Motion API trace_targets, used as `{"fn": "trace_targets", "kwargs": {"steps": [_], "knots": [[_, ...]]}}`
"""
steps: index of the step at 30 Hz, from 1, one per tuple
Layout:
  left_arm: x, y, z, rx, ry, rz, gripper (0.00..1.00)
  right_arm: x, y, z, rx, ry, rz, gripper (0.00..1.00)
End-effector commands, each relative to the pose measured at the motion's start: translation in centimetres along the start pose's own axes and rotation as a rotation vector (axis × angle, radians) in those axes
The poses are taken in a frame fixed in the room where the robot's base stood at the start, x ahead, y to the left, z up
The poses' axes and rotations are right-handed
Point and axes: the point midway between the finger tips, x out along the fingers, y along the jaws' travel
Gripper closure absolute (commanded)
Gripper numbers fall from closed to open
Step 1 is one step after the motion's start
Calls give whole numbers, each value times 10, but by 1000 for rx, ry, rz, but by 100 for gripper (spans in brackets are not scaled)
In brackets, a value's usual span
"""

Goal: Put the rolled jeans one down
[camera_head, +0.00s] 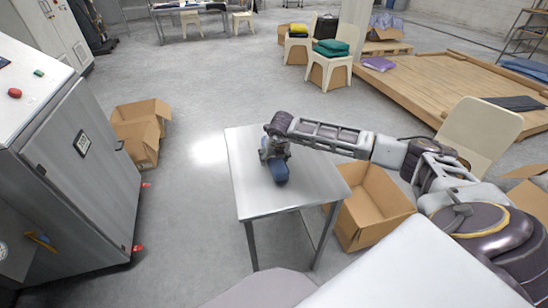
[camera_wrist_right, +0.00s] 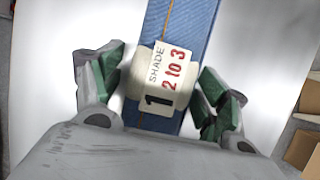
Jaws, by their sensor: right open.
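The rolled jeans (camera_head: 280,174) are a blue roll lying on the small grey metal table (camera_head: 255,204). My left gripper is out of view.
An open cardboard box (camera_head: 370,207) stands right of the table, beside a cream chair (camera_head: 478,135). A grey machine cabinet (camera_head: 85,165) and more boxes (camera_head: 140,130) are at left. The tabletop around the roll is clear. A wooden platform (camera_head: 445,85) lies behind.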

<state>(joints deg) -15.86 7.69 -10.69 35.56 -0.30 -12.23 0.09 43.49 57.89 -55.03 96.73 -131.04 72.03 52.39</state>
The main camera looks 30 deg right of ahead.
Motion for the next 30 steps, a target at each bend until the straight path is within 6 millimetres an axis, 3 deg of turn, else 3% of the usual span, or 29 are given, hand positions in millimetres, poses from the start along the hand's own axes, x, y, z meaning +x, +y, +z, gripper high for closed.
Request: {"fn": "trace_targets", "kwargs": {"steps": [11, 20, 30], "knots": [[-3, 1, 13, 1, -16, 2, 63, -9, 0, 1, 1, -1, 0, 25], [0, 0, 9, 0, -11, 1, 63, -46, 0, 1, -1, -2, 0, 25], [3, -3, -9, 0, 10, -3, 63, -96, 0, 1, -1, -3, 0, 25]]}}
